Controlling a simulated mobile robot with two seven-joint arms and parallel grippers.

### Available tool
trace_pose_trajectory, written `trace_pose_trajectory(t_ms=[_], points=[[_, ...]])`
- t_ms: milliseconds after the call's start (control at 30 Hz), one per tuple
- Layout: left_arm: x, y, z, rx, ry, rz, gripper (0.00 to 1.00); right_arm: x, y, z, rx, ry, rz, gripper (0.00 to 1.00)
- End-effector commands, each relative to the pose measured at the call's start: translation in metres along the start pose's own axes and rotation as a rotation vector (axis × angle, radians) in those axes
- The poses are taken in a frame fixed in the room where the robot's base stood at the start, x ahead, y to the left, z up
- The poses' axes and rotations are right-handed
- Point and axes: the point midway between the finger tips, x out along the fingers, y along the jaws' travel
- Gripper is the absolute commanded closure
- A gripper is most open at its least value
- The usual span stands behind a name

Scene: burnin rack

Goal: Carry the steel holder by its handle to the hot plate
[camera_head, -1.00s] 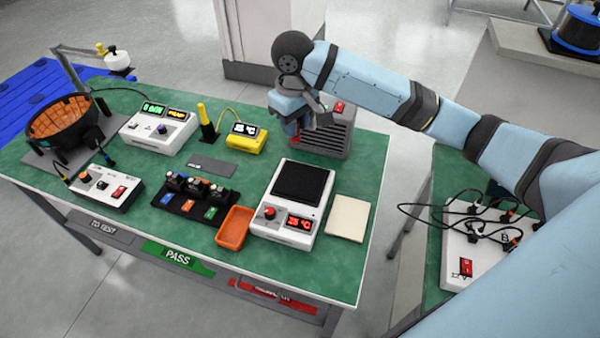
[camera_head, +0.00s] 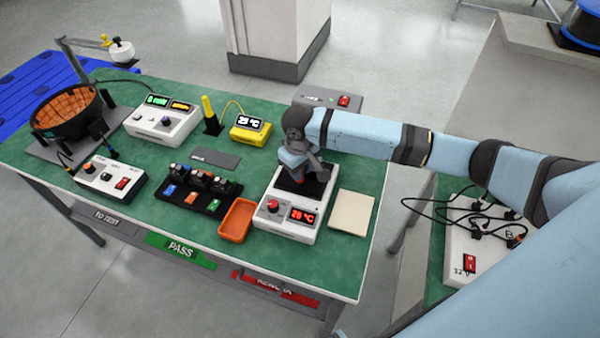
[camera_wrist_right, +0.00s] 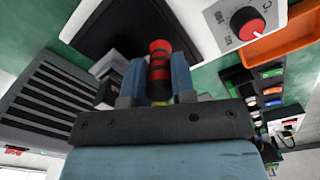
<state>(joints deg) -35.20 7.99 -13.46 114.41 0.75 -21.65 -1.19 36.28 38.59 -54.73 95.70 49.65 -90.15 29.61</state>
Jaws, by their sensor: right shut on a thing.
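The hot plate (camera_head: 284,228) is the white unit with a black top and a red display reading about 28 °C; its black top also shows in the wrist view (camera_wrist_right: 100,30). My right gripper (camera_head: 308,176) is over the black top. In the wrist view the right gripper (camera_wrist_right: 157,84) is shut on a red and black banded handle (camera_wrist_right: 160,62). A grey metal part beside the fingers (camera_wrist_right: 112,64) looks like the steel holder, mostly hidden; I cannot tell whether it touches the plate. My left gripper is not in view.
A grey vented box (camera_head: 349,101) stands behind the hot plate. A cream pad (camera_head: 352,216) lies right of it, an orange tray (camera_head: 237,220) left. Further left are a black rack (camera_head: 184,206), a yellow meter (camera_head: 248,131) and white instruments.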

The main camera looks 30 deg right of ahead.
Motion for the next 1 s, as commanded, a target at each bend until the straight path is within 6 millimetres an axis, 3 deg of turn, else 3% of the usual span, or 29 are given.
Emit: trace_pose_trajectory(t_ms=[100,467,500,600,867,1000], points=[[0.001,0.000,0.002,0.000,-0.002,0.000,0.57,0.017,0.000,0.001,0.001,-0.002,0.001,1.00],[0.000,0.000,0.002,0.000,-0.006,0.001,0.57,0.020,0.000,0.000,0.000,0.000,0.001,1.00],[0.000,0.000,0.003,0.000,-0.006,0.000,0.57,0.021,0.000,0.000,0.000,0.000,0.001,0.69],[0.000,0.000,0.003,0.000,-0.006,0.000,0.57,0.021,0.000,0.000,0.000,0.000,0.001,0.50],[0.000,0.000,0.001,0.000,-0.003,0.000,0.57,0.020,0.000,0.000,0.000,0.000,0.001,0.50],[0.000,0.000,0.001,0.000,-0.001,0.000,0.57,0.009,0.000,0.000,-0.001,0.002,0.000,0.50]])
